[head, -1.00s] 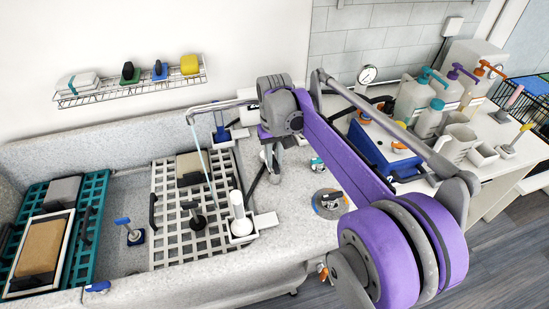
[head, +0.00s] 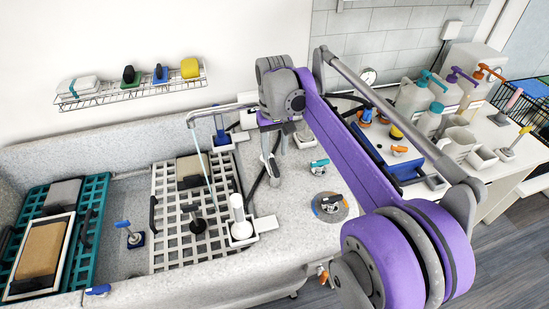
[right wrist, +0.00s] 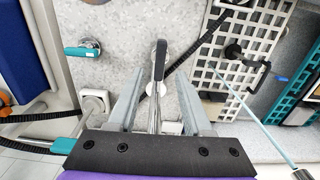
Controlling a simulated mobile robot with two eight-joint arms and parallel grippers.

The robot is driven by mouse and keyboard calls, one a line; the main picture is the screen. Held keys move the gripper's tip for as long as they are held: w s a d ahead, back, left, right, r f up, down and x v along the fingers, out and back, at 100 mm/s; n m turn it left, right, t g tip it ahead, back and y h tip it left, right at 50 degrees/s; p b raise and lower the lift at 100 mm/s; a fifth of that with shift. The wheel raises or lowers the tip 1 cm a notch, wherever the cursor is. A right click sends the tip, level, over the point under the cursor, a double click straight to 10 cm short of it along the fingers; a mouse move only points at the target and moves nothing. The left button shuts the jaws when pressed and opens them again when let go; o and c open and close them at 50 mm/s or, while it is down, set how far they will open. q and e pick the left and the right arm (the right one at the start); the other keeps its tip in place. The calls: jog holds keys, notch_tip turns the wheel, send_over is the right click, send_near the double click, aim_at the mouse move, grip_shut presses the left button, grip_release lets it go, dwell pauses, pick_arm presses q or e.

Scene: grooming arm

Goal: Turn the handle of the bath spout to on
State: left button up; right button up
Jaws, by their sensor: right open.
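The bath spout (head: 222,107) is a grey pipe reaching left over the tub, with a thin pale-blue line running down from its mouth. A lever handle (head: 272,168) with a dark grip stands on the speckled ledge beside the tub; I cannot tell for sure that it belongs to the spout. In the right wrist view the lever (right wrist: 160,60) lies between the fingertips. My right gripper (head: 278,142) is open, its two fingers apart on either side of the lever in the wrist view (right wrist: 158,92). Contact cannot be told. My left gripper is not in view.
A teal-handled valve (head: 319,167) and a round dial (head: 330,206) sit on the ledge to the right. A white grate (head: 165,235) spans the tub at left. A blue tray (head: 375,150) and several pump bottles stand on the right counter. A dark hose runs near the lever.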

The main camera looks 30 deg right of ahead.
aim_at(275, 165)
notch_tip(275, 165, up, 6)
jog(key=shift+f, duration=0.2)
dwell(0.5)
